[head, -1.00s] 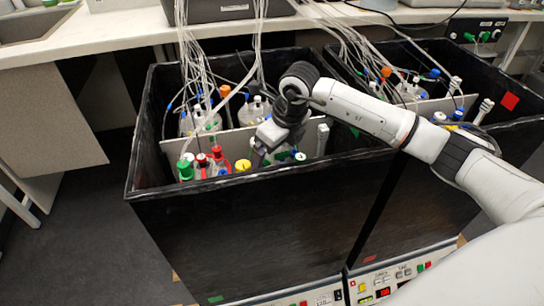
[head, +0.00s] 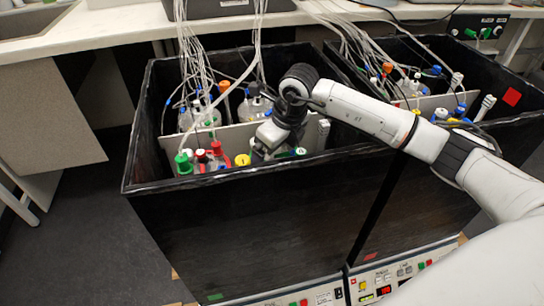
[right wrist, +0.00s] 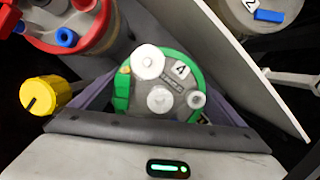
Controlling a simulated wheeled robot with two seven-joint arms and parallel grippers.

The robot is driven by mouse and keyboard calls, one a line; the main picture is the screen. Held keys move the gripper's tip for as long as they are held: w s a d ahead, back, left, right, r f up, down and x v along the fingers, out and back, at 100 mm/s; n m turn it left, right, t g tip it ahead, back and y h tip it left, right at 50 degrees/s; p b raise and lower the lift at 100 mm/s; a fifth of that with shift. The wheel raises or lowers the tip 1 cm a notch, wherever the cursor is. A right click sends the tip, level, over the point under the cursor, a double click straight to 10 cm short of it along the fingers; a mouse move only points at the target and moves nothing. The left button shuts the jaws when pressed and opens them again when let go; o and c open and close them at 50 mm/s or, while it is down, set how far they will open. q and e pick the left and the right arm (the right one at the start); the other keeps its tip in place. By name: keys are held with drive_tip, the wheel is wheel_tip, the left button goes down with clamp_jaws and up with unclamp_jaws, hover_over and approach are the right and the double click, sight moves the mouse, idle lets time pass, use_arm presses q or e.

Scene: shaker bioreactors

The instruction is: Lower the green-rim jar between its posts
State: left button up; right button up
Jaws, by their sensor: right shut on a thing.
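The green-rim jar shows from above in the right wrist view, its round green lid (right wrist: 180,118) carrying white caps and a label that reads 4. My right gripper (right wrist: 160,105) is shut on it, with one dark finger on either side of the lid. In the head view my right gripper (head: 264,153) reaches down inside the left black box, in front of the white divider. There the gripper hides most of the jar. The posts and the jar's base are hidden, so I cannot tell how deep it sits. My left gripper is not in view.
A red-rim jar (right wrist: 70,30) stands close by, with a yellow knob (right wrist: 42,95) beside my finger. The white divider (right wrist: 262,70) runs along the other side. The left black box (head: 250,225) has high walls, and tubes (head: 190,70) hang into it from behind.

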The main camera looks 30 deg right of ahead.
drive_tip(key=shift+w, duration=0.1)
drive_tip(key=o, duration=1.2)
drive_tip(key=p+v, duration=0.1)
drive_tip(key=v, duration=0.8)
drive_tip(key=shift+r, duration=0.4)
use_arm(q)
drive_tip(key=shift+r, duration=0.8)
use_arm(e)
drive_tip(key=shift+r, duration=0.3)
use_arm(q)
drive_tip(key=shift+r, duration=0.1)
